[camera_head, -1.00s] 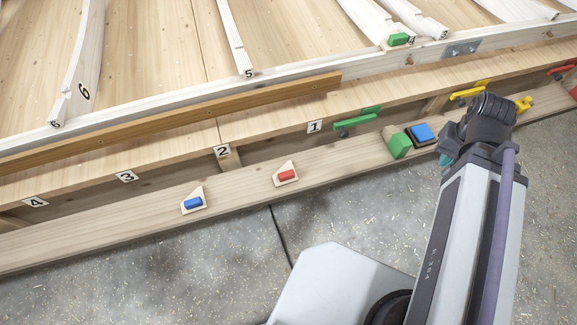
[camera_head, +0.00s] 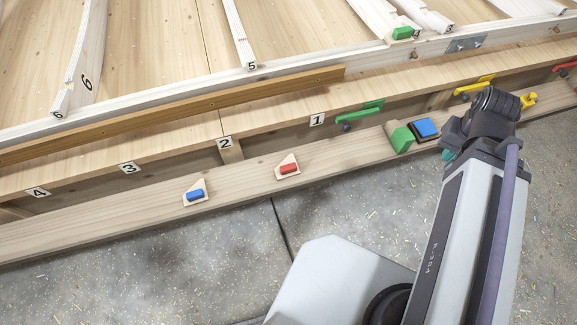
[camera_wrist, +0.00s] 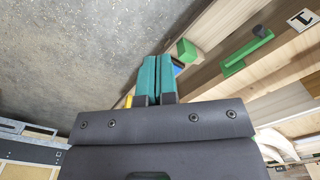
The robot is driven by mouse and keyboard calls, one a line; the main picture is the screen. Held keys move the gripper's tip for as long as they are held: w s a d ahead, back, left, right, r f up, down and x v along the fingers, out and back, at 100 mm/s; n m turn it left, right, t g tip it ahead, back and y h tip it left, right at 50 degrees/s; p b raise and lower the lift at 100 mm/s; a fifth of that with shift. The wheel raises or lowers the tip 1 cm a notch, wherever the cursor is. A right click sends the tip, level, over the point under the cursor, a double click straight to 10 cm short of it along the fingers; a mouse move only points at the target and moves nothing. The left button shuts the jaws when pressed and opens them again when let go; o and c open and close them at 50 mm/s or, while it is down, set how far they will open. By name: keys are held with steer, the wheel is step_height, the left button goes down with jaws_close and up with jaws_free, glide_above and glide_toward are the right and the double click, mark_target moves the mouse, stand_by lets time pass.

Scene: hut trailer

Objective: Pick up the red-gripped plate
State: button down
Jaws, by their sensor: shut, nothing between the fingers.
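The red-gripped plate (camera_head: 288,170) is a small pale wooden piece with a red grip on top. It lies on the lower wooden ledge in the head view, left of the green block. My gripper shows in the wrist view as two teal fingers (camera_wrist: 156,78) pressed together with nothing between them. In the head view my arm reaches up at the right, and its fingers are mostly hidden behind the wrist. The gripper is well to the right of the red-gripped plate and apart from it. The plate is not seen in the wrist view.
A blue-gripped plate (camera_head: 195,192) lies left of the red one. A green block (camera_head: 401,138) and a blue-topped block (camera_head: 426,128) stand on the ledge near my arm. A green clamp (camera_head: 360,114) is fixed above the ledge. The ledge around the red-gripped plate is clear.

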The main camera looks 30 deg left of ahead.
steer(key=c, duration=1.8)
jaws_free()
steer(key=o, duration=1)
